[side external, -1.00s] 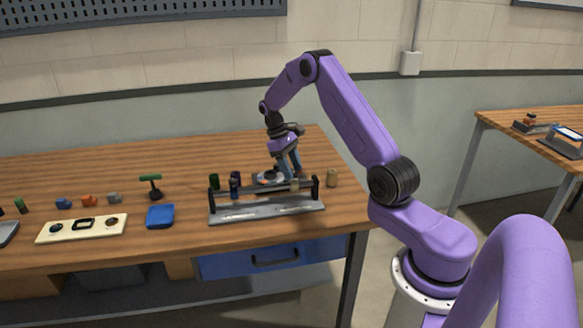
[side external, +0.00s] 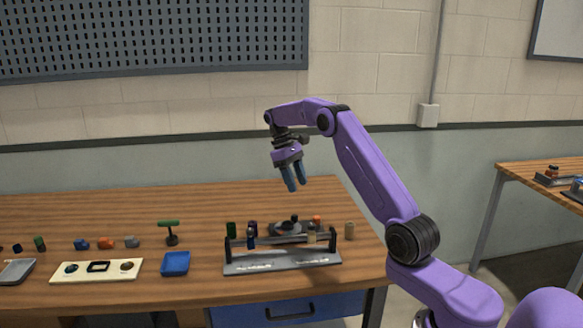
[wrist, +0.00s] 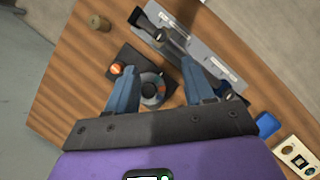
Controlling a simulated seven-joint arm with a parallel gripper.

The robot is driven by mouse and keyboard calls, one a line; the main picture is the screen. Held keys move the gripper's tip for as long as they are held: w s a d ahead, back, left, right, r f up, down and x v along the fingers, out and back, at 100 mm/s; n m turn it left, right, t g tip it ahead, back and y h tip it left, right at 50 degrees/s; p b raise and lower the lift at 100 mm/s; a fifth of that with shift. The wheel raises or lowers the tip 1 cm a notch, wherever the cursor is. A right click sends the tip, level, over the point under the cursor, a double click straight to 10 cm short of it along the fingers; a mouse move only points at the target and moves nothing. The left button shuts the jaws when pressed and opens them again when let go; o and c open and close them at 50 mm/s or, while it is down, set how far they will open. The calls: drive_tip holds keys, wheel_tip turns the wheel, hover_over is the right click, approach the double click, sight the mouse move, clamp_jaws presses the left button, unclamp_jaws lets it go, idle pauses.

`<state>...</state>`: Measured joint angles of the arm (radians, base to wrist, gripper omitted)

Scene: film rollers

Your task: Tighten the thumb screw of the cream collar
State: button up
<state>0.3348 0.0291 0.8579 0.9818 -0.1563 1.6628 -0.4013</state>
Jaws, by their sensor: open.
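The cream collar (side external: 311,235) sits on the shaft of the roller stand (side external: 285,263), toward its right upright. Its thumb screw is too small to make out. A dark blue collar (side external: 251,240) is on the same shaft near the left upright. My gripper (side external: 297,186) is open and empty, in the air well above the stand and apart from everything. In the wrist view its fingers (wrist: 158,68) are spread, with the stand's grey base (wrist: 203,45) beyond them; I cannot clearly pick out the cream collar there.
A dark plate with a round dial (wrist: 152,90) and an orange knob (wrist: 116,68) lies behind the stand. A tan cylinder (side external: 350,230) stands right, a green one (side external: 231,229) left. A blue tray (side external: 175,263), cream panel (side external: 97,270) and green-topped tool (side external: 169,232) are further left.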

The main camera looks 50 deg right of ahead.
drive_tip(key=shift+v, duration=2.1)
drive_tip(key=s+a+r+n+t+h, duration=0.1)
drive_tip(key=s+a+r+n+t, duration=0.3)
drive_tip(key=a, duration=0.9)
drive_tip(key=s+a+f+n+g, duration=0.15)
drive_tip(key=s+a, duration=0.35)
drive_tip(key=a, duration=0.7)
drive_tip(key=s+a+f+n+t, duration=0.1)
drive_tip(key=s+a+n, duration=0.15)
drive_tip(key=s, duration=0.45)
drive_tip(key=s+a+n+t, duration=0.1)
drive_tip(key=s+a, duration=0.2)
drive_tip(key=s, duration=0.5)
drive_tip(key=s+d+f+n, duration=0.1)
drive_tip(key=s+f, duration=0.1)
drive_tip(key=s, duration=0.4)
drive_tip(key=s+d+f+n+y, duration=0.1)
drive_tip(key=s+f+n, duration=0.1)
drive_tip(key=s, duration=0.5)
drive_tip(key=shift+s+d+f+y, duration=0.2)
drive_tip(key=shift+d+y, duration=0.1)
